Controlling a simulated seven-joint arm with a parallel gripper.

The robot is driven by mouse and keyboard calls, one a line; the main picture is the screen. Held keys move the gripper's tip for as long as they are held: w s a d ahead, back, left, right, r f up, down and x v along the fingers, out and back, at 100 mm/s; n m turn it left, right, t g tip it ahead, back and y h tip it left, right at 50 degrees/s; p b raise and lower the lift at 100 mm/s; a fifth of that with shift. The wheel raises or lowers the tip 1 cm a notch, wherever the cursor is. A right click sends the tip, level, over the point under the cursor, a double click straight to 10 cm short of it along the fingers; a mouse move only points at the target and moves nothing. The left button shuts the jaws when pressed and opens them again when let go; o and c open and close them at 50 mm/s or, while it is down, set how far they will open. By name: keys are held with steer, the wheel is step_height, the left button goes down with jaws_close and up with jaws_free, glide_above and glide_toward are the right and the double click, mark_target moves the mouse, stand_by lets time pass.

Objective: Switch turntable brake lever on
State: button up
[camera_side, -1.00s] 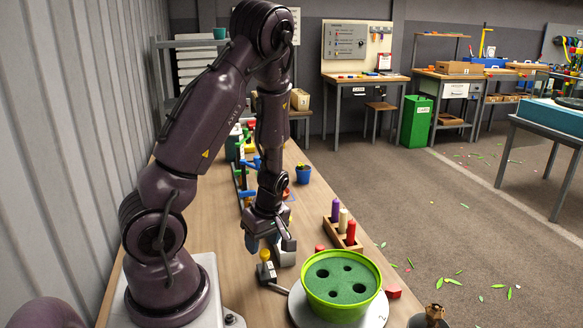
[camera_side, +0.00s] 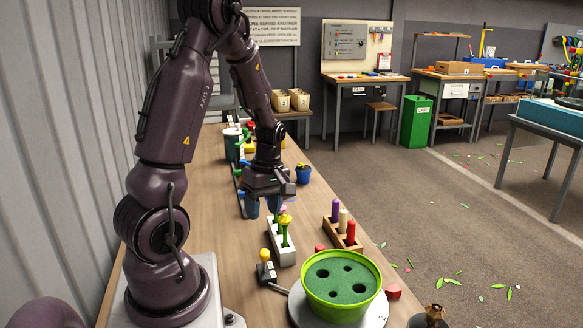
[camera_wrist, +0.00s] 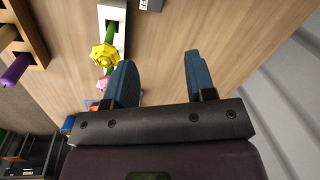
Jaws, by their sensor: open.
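The brake lever (camera_side: 265,256) has a yellow knob on a dark base and stands at the left edge of the turntable (camera_side: 377,311). The turntable is a light grey disc under a green pot (camera_side: 342,303) with dark holes in its top. My gripper (camera_side: 264,207) is open and empty above the table, farther back than the lever and apart from it. Its two blue fingers stand wide apart in the wrist view (camera_wrist: 160,68), with only bare table between them. The lever knob cannot be made out in the wrist view.
A wooden rack (camera_side: 343,237) with coloured pegs is to the right. A red block (camera_side: 393,291) lies beside the turntable. A blue pot (camera_side: 303,174) stands farther back.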

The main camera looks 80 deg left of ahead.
step_height(320, 180, up, 5)
steer(key=d+r+m+t, duration=0.3)
steer(key=d+r+m, duration=0.4)
steer(key=d+m, duration=0.4)
steer(key=d+r+m+t, duration=0.3)
steer(key=d+r+m, duration=0.4)
steer(key=d+m, duration=0.4)
steer(key=shift+w+m+t+y, duration=0.3)
steer(key=shift+t, duration=0.1)
steer(key=shift+d, duration=0.1)
steer(key=shift+d+r, duration=0.2)
